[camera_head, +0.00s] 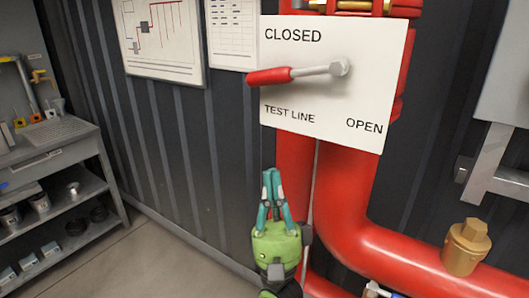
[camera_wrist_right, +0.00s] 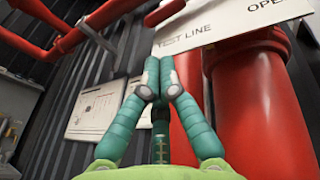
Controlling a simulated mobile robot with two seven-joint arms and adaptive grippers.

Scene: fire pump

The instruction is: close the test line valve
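The test line valve lever (camera_head: 300,73) has a red grip and a grey metal arm on a pivot. It lies nearly level, with its grip pointing left. It is in front of a white sign plate (camera_head: 362,106) marked CLOSED at upper left, TEST LINE below the lever and OPEN at lower right. My right gripper (camera_head: 271,176), green with teal fingers, is below the plate and the lever, apart from the lever. Its fingertips meet with nothing visible between them. The wrist view shows the fingers together (camera_wrist_right: 158,68) below the plate (camera_wrist_right: 235,25). My left gripper is not in view.
Thick red pipes (camera_head: 345,200) run behind and below the plate and bend right. A brass fitting (camera_head: 467,247) is at lower right. A grey shelf unit (camera_head: 62,190) with small items stands at left. Charts (camera_head: 162,38) hang on the dark ribbed wall.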

